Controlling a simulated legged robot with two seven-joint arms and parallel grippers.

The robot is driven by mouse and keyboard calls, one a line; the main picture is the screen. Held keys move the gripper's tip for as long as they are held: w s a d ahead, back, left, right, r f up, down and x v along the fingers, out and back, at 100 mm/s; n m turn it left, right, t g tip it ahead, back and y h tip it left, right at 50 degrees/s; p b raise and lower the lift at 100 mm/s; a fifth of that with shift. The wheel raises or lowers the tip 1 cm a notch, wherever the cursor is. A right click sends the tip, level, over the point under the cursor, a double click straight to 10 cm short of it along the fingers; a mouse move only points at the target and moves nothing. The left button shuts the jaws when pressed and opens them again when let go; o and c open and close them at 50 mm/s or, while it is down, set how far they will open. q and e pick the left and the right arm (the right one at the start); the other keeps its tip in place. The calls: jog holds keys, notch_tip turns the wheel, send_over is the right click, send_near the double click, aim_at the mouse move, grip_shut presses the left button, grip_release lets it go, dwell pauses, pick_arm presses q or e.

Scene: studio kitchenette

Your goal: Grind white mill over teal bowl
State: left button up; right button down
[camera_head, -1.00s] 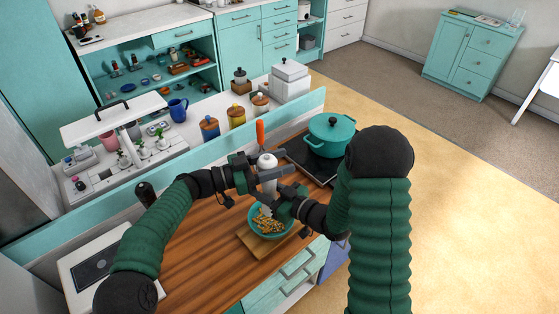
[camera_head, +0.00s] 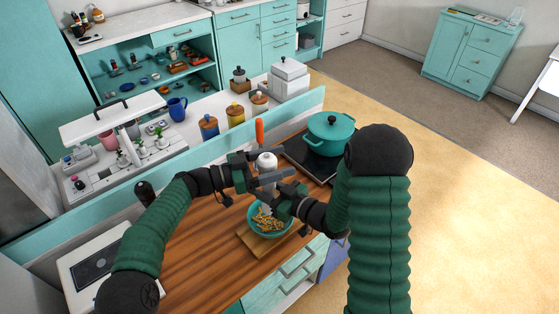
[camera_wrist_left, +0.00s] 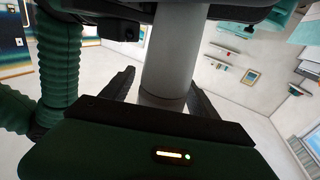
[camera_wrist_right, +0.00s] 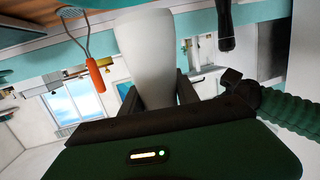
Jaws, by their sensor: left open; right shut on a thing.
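The white mill (camera_head: 266,162) is held upright above the teal bowl (camera_head: 284,229), which has yellow-brown food in it. My right gripper (camera_head: 273,197) is shut on the mill's lower body. The mill also fills the space between its fingers in the right wrist view (camera_wrist_right: 151,58). My left gripper (camera_head: 284,163) is open around the upper part of the mill. In the left wrist view the mill (camera_wrist_left: 174,55) stands between its spread fingers.
The bowl sits on a wooden board (camera_head: 254,243) on the wooden counter (camera_head: 190,262). A teal pot (camera_head: 331,134) stands on the dark hob behind to the right. An orange-handled utensil (camera_head: 259,131) is close behind the mill. Jars stand on the ledge beyond.

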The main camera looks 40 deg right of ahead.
pick_arm(q)
jog(key=v, duration=1.1)
jog(key=shift+w+a, duration=0.2)
jog(key=shift+a, duration=0.2)
jog(key=shift+d+f, duration=0.1)
